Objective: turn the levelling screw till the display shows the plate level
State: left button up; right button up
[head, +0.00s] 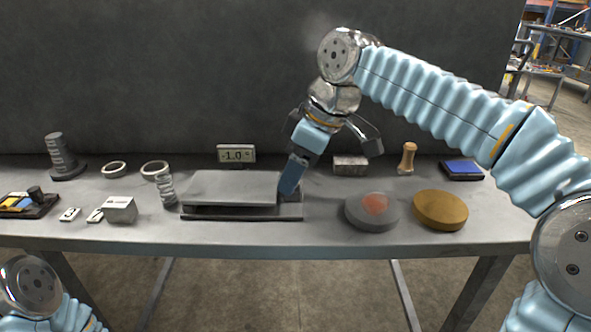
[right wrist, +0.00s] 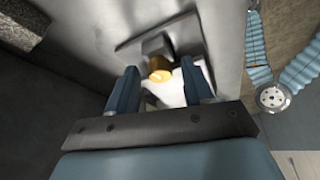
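The grey plate (head: 235,184) lies over a dark base (head: 240,217) on the bench, with a gap showing between them along the front. The small display (head: 236,154) behind it reads -1.0°. My right gripper (head: 290,184) points down at the plate's right end and hides the levelling screw in the head view. In the right wrist view, a brass levelling screw (right wrist: 160,69) shows between the two fingers of my right gripper (right wrist: 161,72). The fingers stand apart, with a visible gap on each side of the screw. My left gripper is out of view; only part of that arm shows.
Left of the plate stand a coiled spring (head: 167,189), a pale block (head: 120,209) and rings (head: 114,169). To the right are a grey disc (head: 372,211), a brass disc (head: 440,209), a wooden-handled tool (head: 407,158) and a grey block (head: 350,165). A dark wall rises behind.

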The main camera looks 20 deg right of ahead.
grip_shut()
jog(key=m, duration=0.2)
jog(key=m+t+h+p, duration=0.1)
jog(key=m, duration=0.1)
jog(key=shift+s+a+r+m, duration=0.1)
jog(key=shift+a+m, duration=0.05)
jog(key=shift+m, duration=0.25)
jog(key=m+h+p, duration=0.1)
jog(key=m, duration=0.1)
jog(key=m+t+h+p, duration=0.1)
jog(key=m, duration=0.2)
jog(key=shift+a, duration=0.15)
jog(key=m+h, duration=0.1)
jog(key=m, duration=0.2)
jog(key=m+h+p, duration=0.1)
jog(key=m, duration=0.2)
jog(key=shift+a+m+g+h, duration=0.2)
jog(key=shift+m+g+h, duration=0.1)
jog(key=shift+m+h, duration=0.1)
jog(key=shift+m+g+h+p, duration=0.45)
jog(key=shift+m+h, duration=0.25)
jog(key=shift+m, duration=1.5)
